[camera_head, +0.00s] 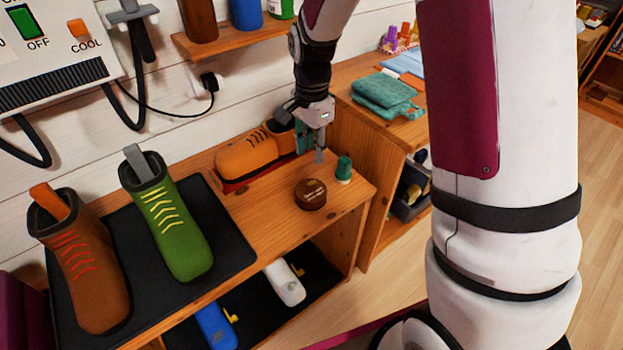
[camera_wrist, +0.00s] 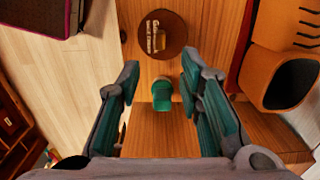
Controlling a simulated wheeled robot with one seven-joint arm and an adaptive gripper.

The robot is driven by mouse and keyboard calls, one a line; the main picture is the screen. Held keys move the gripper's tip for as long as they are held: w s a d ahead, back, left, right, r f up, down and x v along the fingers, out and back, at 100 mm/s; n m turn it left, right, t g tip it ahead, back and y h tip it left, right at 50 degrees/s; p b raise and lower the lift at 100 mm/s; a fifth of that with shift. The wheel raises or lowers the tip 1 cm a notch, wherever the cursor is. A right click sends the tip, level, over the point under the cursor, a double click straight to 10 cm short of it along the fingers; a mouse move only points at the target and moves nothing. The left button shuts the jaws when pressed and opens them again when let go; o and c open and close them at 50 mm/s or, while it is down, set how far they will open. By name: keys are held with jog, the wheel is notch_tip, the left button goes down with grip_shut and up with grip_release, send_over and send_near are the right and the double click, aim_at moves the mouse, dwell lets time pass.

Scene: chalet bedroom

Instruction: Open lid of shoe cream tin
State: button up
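The shoe cream tin (camera_head: 311,194) is a round, flat, dark brown tin with pale lettering. It lies on the wooden bench top, and its lid looks shut. It also shows at the top of the wrist view (camera_wrist: 162,35), ahead of the fingers, with a small tan piece at its right side. My gripper (camera_head: 312,157) is above the bench, behind the tin. In the wrist view my gripper (camera_wrist: 157,80) has its two teal-padded fingers wide apart with nothing held between them.
A small green-capped bottle (camera_head: 344,169) stands right of the tin and shows between my fingers in the wrist view. An orange shoe (camera_head: 246,155) sits left of my gripper. A green boot (camera_head: 166,220) and a brown boot (camera_head: 91,265) stand on a black mat (camera_head: 226,230).

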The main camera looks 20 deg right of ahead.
aim_at(312, 183)
notch_tip(312, 183, down, 11)
jog(key=shift+r+b, duration=0.1)
jog(key=shift+b, duration=0.65)
grip_shut()
